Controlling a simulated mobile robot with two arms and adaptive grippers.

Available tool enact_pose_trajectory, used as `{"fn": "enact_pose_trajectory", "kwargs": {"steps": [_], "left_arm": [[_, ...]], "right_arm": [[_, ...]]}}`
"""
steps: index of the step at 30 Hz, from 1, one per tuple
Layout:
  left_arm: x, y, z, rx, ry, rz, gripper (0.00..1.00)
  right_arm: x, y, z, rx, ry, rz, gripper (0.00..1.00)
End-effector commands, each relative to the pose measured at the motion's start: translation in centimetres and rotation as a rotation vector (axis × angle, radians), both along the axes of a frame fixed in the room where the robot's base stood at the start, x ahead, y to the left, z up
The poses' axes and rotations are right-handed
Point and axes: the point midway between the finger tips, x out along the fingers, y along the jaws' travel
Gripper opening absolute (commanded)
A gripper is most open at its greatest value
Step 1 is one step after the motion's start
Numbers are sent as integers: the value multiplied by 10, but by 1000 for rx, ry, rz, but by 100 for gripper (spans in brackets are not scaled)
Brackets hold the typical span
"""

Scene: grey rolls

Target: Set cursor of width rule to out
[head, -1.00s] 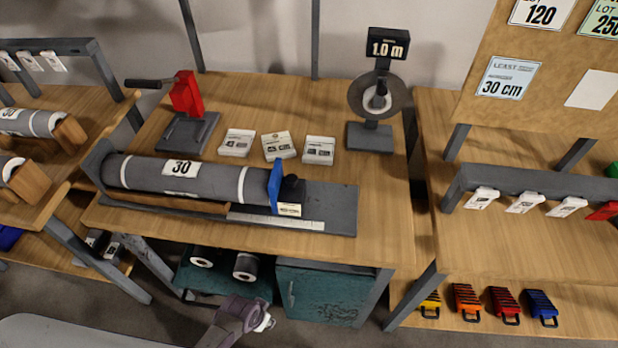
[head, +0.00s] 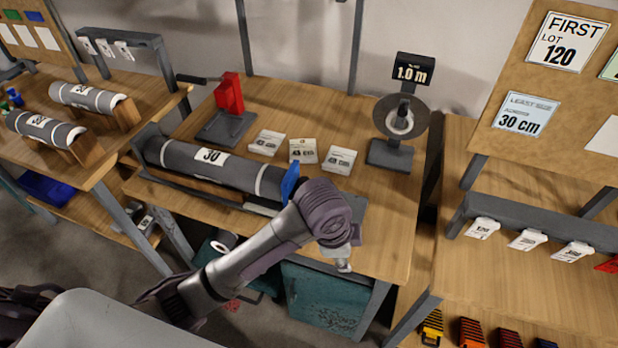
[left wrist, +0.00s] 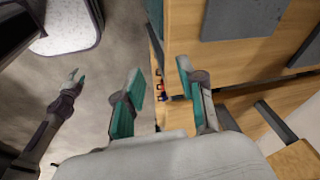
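The width rule's blue cursor plate (head: 290,182) stands at the right end of the grey roll (head: 205,165) marked 30. My left arm covers much of the plate, its knob and the white scale. Part of the dark base plate (head: 357,208) shows right of the arm. My left gripper (head: 344,264) hangs over the bench's front edge, right of and nearer than the cursor. In the left wrist view its two teal fingers (left wrist: 157,72) are apart with nothing between them. My right gripper (left wrist: 73,76) shows small in the left wrist view, its fingertips apparently apart and empty.
Several white cards (head: 303,151) lie behind the roll. A red-handled tool (head: 228,95) stands back left, and a dial stand (head: 390,152) reading 1.0 m back right. A teal cabinet (head: 325,300) is under the bench.

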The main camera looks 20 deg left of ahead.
Motion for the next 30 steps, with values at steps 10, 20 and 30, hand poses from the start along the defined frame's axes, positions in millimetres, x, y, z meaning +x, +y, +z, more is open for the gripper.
{"fn": "enact_pose_trajectory", "kwargs": {"steps": [10, 20, 30], "left_arm": [[73, 16, 47, 308, -23, -379, 40], [142, 81, 127, 631, 59, -575, 40], [151, 99, 112, 657, 75, -586, 40]], "right_arm": [[1, 7, 0, 8, -1, -4, 43], [1, 13, 0, 16, -1, -7, 43], [0, 10, 6, 12, -1, -4, 43]]}}
